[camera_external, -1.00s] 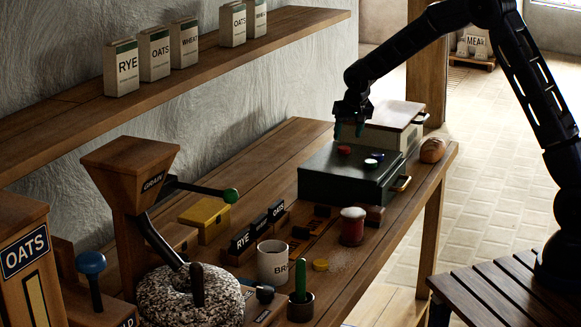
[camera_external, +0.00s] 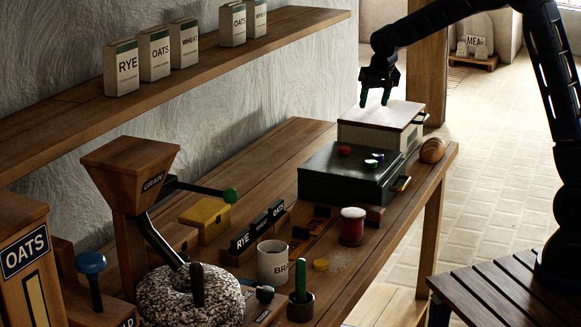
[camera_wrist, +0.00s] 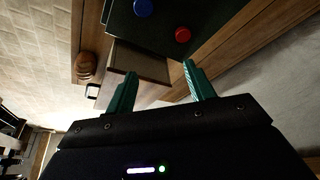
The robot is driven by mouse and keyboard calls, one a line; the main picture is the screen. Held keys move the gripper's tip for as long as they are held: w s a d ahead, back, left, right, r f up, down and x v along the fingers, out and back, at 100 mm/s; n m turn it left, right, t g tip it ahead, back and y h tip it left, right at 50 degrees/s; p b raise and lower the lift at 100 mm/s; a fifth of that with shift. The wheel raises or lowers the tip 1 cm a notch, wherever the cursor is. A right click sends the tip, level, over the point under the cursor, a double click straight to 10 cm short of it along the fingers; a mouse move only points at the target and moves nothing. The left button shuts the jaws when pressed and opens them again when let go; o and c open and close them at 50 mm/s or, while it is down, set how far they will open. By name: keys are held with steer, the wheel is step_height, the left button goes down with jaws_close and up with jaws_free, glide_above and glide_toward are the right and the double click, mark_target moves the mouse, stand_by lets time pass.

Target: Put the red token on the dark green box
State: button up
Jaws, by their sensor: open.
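The red token (camera_external: 344,150) lies on top of the dark green box (camera_external: 330,186), near its back left part. In the wrist view the red token (camera_wrist: 183,34) lies on the dark green box (camera_wrist: 215,14) too, apart from my fingers. My gripper (camera_external: 375,104) is open, with nothing between its fingers. It hangs above the pale box with a brown lid (camera_external: 388,113), behind the dark green box.
A bread loaf (camera_external: 432,150) sits at the table's right edge. A red jar (camera_external: 352,227) and a white mug (camera_external: 273,262) stand in front.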

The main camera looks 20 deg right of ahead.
steer(key=s+d+r, duration=0.6)
steer(key=s+d, duration=0.3)
steer(key=s+d+r, duration=0.5)
steer(key=s+d, duration=0.4)
steer(key=s, duration=0.1)
steer(key=s+d+f, duration=0.1)
steer(key=s+d, duration=0.3)
steer(key=s, duration=0.8)
steer(key=s+d+f, duration=0.1)
steer(key=s+d, duration=0.4)
steer(key=s, duration=0.7)
steer(key=shift+s+d+f, duration=0.15)
steer(key=shift+s+f, duration=0.05)
steer(key=shift+f, duration=0.2)
